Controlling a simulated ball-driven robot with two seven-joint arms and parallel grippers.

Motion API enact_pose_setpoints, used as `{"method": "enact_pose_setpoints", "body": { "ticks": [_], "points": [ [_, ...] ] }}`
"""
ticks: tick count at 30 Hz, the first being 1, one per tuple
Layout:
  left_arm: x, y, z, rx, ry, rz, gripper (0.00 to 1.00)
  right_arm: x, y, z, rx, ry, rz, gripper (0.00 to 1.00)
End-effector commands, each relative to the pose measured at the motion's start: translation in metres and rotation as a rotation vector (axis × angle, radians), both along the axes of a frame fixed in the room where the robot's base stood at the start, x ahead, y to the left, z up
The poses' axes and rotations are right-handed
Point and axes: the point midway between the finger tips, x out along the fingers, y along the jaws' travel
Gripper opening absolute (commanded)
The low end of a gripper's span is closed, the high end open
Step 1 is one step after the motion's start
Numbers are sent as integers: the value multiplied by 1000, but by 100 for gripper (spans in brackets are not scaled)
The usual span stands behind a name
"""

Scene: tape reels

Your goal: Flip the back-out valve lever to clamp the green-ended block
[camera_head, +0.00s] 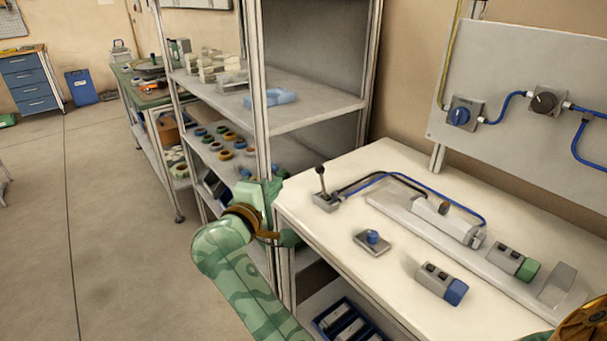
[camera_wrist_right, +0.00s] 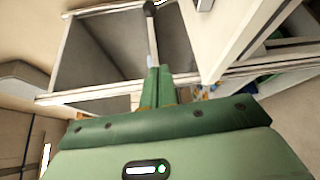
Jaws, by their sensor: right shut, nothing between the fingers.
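The valve lever (camera_head: 321,181) is a thin stick with a black knob, standing up from a small grey base on the table's back-left corner. It also shows in the right wrist view (camera_wrist_right: 152,42), just beyond the fingertips; I cannot tell whether they touch. My right gripper (camera_head: 275,185), also in the right wrist view (camera_wrist_right: 156,85), is shut and empty, left of the lever by the shelf post. The green-ended block (camera_head: 510,261) lies on the long grey fixture (camera_head: 408,222), between the cylinder unit (camera_head: 446,219) and the end stop (camera_head: 558,284). My left gripper is not in view.
A blue-ended block (camera_head: 438,282) and a blue button on a grey plate (camera_head: 372,243) lie in front of the fixture. Black and blue hoses (camera_head: 425,184) curve from the valve to the cylinder. A metal shelf (camera_head: 315,112) stands left of the white table (camera_head: 400,304).

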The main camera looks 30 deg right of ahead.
Motion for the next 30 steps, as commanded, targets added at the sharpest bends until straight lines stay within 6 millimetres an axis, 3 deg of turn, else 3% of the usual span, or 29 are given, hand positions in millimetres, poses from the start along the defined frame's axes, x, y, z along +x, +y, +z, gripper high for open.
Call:
{"method": "enact_pose_setpoints", "body": {
  "ticks": [5, 10, 22, 30],
  "points": [
    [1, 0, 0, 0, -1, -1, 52, 1, -1, 0, -5, 3, 0, 0],
    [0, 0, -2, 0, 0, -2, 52, 10, -15, -3, -8, 6, -2, 0],
    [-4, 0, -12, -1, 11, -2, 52, 57, -83, -9, -11, 6, -2, 0],
    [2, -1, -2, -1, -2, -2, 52, 24, -92, -2, -7, 5, 0, 0]
  ]
}}
